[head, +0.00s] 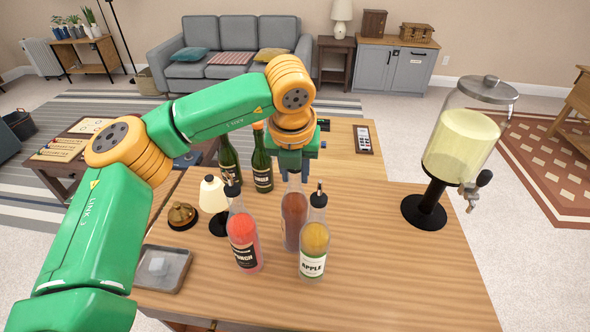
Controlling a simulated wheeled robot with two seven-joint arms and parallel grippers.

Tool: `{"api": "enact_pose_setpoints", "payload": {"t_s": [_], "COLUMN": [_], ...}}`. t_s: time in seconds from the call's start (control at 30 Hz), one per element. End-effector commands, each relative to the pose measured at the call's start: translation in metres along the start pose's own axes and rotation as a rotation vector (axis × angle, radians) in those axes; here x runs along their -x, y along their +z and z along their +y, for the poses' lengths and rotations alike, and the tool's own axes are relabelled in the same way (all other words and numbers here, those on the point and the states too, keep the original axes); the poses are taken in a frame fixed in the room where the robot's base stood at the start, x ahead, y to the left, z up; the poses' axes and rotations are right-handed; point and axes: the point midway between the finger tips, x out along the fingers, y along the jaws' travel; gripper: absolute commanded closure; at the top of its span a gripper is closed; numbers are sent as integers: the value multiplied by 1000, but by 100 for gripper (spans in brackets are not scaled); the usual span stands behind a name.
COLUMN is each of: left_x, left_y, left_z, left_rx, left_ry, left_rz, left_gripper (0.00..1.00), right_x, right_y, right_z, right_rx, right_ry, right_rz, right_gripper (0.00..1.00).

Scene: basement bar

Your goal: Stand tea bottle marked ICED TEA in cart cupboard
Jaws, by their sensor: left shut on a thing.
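My left gripper (293,172) points down over the wooden top and is shut on the neck of a bottle with a brown-red drink (293,215). That bottle is upright, behind and between the pink PUNCH bottle (244,238) and the yellow APPLE bottle (314,243). I cannot read a label on it, and I cannot tell whether its base touches the top. The wooden cart top (400,270) fills the front; the cupboard under it is hidden. My right gripper is not in view.
Two dark green bottles (262,165) stand behind left. A small lamp (212,195), a brass bell (182,213) and a grey tray (163,268) are at the left. A drink dispenser (462,145) stands right. The front right top is clear.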

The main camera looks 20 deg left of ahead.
Motion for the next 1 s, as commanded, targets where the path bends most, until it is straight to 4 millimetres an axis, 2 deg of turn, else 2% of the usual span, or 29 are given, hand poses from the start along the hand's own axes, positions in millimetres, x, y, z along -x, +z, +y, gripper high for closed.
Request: {"api": "enact_pose_setpoints", "payload": {"t_s": [0.07,0.1,0.2,0.47,0.53,0.6,0.67,0.9,1.0], "left_x": [-2,-3,-2,-1,2,6,16,78,98], "left_y": [0,-1,0,0,1,0,0,0,0], "left_z": [0,0,0,0,0,-1,-1,-1,-1], "left_rx": [0,0,0,0,0,0,1,0,-1], "left_ry": [-1,0,0,0,0,-2,-3,-3,-1], "left_rz": [-2,0,0,0,0,-2,-4,-5,-4], "left_gripper": [100,66,39,38,38,38,38,38,38], "right_x": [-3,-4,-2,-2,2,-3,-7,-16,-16], "right_y": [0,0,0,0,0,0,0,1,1], "right_z": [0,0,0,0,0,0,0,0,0], "right_rx": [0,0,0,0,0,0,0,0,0], "right_ry": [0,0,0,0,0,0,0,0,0], "right_rz": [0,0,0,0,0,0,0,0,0], "right_gripper": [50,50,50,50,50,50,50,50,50]}}
